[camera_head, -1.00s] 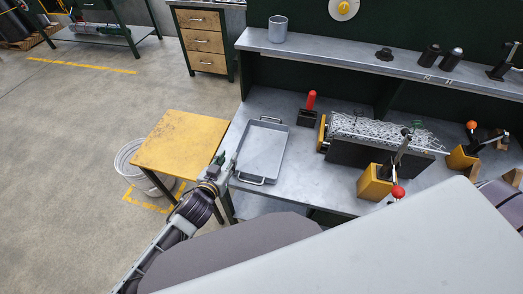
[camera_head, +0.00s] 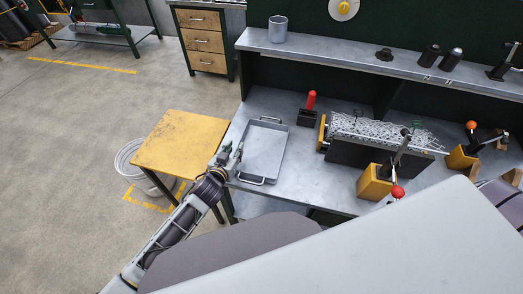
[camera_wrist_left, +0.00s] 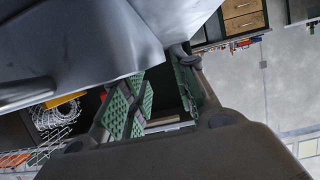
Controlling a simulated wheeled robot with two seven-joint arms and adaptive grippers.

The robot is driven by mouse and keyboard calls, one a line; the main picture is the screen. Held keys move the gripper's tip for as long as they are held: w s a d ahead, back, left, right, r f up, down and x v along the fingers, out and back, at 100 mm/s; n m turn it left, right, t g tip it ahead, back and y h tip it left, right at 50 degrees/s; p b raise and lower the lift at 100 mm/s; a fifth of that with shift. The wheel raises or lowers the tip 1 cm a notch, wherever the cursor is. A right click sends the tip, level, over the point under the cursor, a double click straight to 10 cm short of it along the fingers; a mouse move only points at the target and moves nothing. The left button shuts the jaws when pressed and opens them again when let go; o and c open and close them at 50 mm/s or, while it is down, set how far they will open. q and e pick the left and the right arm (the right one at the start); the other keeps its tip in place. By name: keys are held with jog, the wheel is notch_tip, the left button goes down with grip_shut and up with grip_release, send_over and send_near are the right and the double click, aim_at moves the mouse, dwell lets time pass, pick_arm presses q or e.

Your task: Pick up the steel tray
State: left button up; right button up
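The steel tray (camera_head: 263,152) is a shallow grey rectangle with a bar handle at its far and near ends. It lies flat and looks empty, on the left part of the grey workbench. My left gripper (camera_head: 234,157) is at the tray's left long side, close to its rim; the head view does not show whether they touch. In the left wrist view my left gripper (camera_wrist_left: 163,100) has its green pads apart, with a gap between them. A large grey metal surface fills the upper left there; I cannot tell if it is the tray. My right gripper is out of view.
A yellow-topped stool (camera_head: 180,143) stands left of the bench, close to my left arm. A red-handled tool (camera_head: 310,105) stands right of the tray. Further right is a fixture with wire mesh (camera_head: 380,130) and clamps. A raised shelf (camera_head: 340,62) runs along the back.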

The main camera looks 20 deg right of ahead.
pick_arm(q)
jog(key=shift+x, duration=2.6)
jog(key=shift+r, duration=0.1)
jog(key=shift+c, duration=0.4)
grip_shut()
jog(key=shift+r, duration=0.1)
